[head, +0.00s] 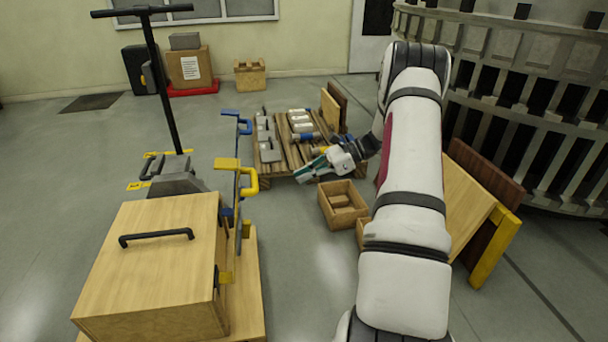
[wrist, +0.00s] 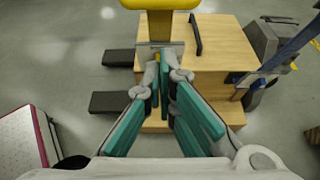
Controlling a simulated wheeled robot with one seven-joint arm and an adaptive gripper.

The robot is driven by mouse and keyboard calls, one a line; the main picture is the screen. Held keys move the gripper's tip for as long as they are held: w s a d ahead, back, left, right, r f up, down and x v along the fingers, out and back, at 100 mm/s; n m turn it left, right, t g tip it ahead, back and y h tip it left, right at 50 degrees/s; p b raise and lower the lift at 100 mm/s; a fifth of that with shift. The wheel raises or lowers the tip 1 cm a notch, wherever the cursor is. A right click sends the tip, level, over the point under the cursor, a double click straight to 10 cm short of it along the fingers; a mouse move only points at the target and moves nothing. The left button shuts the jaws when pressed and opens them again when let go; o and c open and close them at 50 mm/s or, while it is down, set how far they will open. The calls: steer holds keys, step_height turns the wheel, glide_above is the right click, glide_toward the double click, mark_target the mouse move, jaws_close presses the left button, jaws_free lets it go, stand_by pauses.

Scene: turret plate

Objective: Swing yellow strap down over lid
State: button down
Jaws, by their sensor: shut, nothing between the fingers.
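A wooden crate with a flat lid (head: 150,235) and a black handle stands at the lower left of the head view. The lid also shows at the top of the wrist view (wrist: 218,52). The yellow strap (head: 228,163) stands upright at the crate's right side, its yellow grip sticking out to the right. In the wrist view the yellow strap (wrist: 160,27) rises large at top centre, beyond the fingertips. My gripper (head: 300,176) is shut and empty, apart from the strap and to its right in the head view. Its teal fingers (wrist: 163,75) point towards the strap; contact does not show.
A blue strap (head: 242,125) stands upright behind the yellow one. A pallet (head: 265,183) with metal parts and a small wooden bin (head: 326,212) lie near my gripper. A pallet jack (head: 180,178) stands behind the crate. Floor between crate and bin is clear.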

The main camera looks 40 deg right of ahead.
steer(key=w+a+f+b, duration=0.1)
steer(key=w+a, duration=0.4)
steer(key=a, duration=0.2)
steer(key=shift+w+a+b, duration=0.15)
steer(key=shift+a+b, duration=0.15)
steer(key=shift+a, duration=0.1)
